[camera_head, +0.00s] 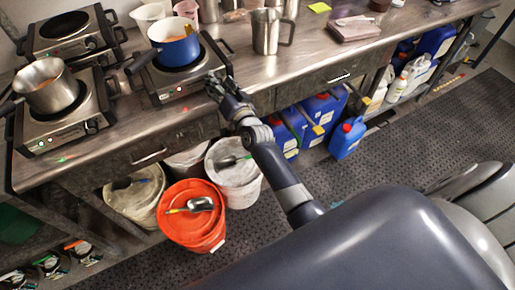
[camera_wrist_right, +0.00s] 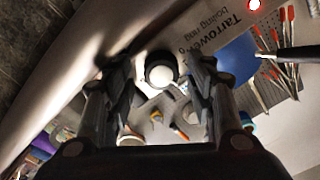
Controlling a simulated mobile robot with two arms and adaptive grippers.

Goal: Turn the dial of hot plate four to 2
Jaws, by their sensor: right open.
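A hot plate (camera_head: 180,88) with a steel front panel stands at the counter's front edge, with a blue pot (camera_head: 178,52) on it. A red light glows on its front. My right gripper (camera_head: 214,80) is at the right end of this panel and hides its dial in the head view. In the right wrist view, a round dark dial (camera_wrist_right: 160,72) with a bright face lies between the two open fingers of my right gripper (camera_wrist_right: 158,64). I cannot read its setting. The panel beside it bears lettering, "boiling ring"; I cannot make out a plate number. My left gripper is out of view.
Two more hot plates stand at the left, one front (camera_head: 62,130) with a steel pan (camera_head: 46,88) and one behind (camera_head: 68,47). A steel jug (camera_head: 266,32) stands to the right. An orange bucket (camera_head: 190,228) and blue canisters (camera_head: 347,138) stand below the counter.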

